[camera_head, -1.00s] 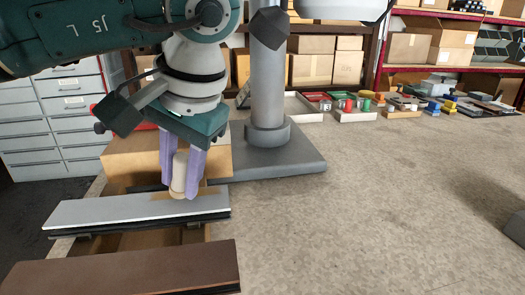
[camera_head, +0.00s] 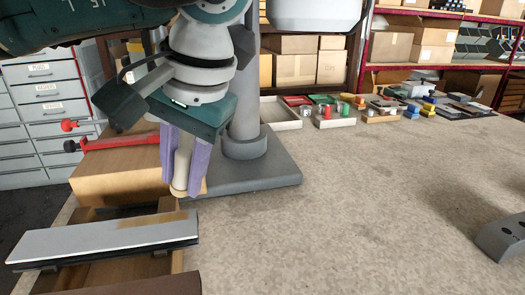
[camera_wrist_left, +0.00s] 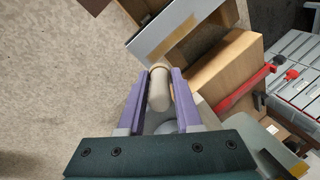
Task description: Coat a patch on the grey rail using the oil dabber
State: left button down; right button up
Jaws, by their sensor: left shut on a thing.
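My left gripper (camera_head: 183,192) is shut on the oil dabber (camera_head: 181,172), a pale beige rounded stick held upright between two purple fingers. The grey rail (camera_head: 85,240) lies at the lower left. A tan-brown patch (camera_head: 160,219) shows along the far side of its right part. The dabber's lower end is just beyond the patch, seemingly above the rail and apart from it. The left wrist view shows the dabber (camera_wrist_left: 158,92) between the fingers and the pale rail (camera_wrist_left: 160,35) beyond. My right gripper is not in view.
A brown rail (camera_head: 140,286) lies in front. A grey column on a flat base (camera_head: 265,178) stands close right.

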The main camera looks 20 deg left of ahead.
pick_arm(q)
jog(key=shift+r+p, duration=1.25)
jog(key=shift+r, duration=0.7)
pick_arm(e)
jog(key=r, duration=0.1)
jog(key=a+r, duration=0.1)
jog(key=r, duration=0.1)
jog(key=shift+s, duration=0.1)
